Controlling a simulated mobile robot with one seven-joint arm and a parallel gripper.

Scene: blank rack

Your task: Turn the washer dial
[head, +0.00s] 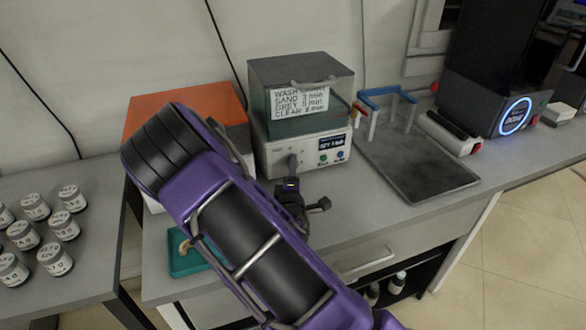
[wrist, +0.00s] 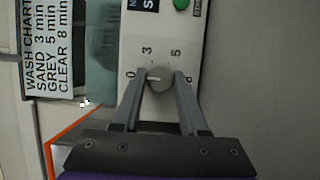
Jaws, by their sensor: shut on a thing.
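The washer (head: 300,110) is a light box with a clear lidded chamber, standing on the bench in the head view. Its front panel has a small display (head: 333,143) and coloured buttons. In the wrist view the round grey dial (wrist: 160,79) sits on the panel among the marks 0, 3 and 5 and another mark that is partly hidden. A pale pointer line shows on the dial. My gripper (wrist: 160,84) is shut on the dial, one finger on each side.
A wash chart (head: 300,101) is on the washer's chamber. An orange-topped box (head: 185,100) stands left, partly behind my arm. A dark tray (head: 415,160) with a blue-handled rack (head: 387,95) lies right. A teal tray (head: 190,262) is at the front. Jars (head: 68,197) stand far left.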

